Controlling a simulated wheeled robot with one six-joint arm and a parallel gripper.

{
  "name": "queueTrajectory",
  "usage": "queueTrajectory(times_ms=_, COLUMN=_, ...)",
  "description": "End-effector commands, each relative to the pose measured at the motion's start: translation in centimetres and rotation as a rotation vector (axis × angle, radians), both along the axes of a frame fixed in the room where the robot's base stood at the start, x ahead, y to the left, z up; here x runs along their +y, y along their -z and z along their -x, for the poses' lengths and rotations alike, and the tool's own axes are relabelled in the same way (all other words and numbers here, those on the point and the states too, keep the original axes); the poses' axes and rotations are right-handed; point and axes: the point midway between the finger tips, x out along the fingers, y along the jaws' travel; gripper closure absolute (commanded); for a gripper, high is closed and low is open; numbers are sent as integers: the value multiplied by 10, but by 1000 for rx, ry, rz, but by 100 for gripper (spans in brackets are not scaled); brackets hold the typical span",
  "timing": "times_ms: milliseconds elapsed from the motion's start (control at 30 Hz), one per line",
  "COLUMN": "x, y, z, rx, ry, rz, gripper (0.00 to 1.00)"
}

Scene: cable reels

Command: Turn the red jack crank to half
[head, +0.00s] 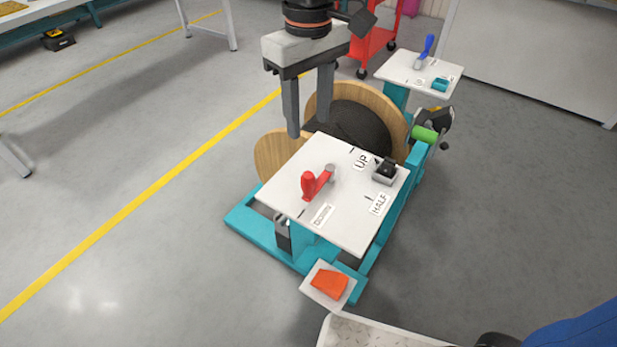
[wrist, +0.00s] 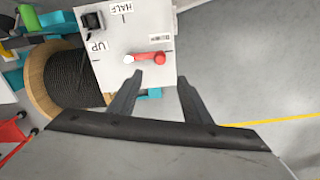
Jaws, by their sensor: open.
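The red jack crank (head: 316,182) sits on a white plate (head: 345,229) marked UP, HALF and DOWN. Its red handle points toward the DOWN label (head: 323,215), away from HALF (head: 378,204) and UP (head: 362,161). My gripper (head: 308,130) is open and empty above the plate's back left edge, apart from the crank. In the wrist view the crank (wrist: 146,58) lies just beyond my open fingers (wrist: 160,82), its red knob near the DOWN label.
A black clamp-like part (head: 385,171) stands on the plate between UP and HALF. A wooden cable reel (head: 391,117) is behind it. A second plate with a blue lever (head: 425,50) stands at the back. An orange block (head: 330,284) is in front. Open floor lies left.

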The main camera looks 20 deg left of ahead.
Motion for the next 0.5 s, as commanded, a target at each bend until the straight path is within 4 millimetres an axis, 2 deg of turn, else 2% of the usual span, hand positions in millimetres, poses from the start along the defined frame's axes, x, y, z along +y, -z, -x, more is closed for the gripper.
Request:
queueTrajectory(times_ms=167, x=1, y=15, z=0, rx=1, ry=-1, rz=2, gripper=56)
queueTrajectory(times_ms=500, x=0, y=74, z=0, rx=2, ry=0, rz=3, gripper=56)
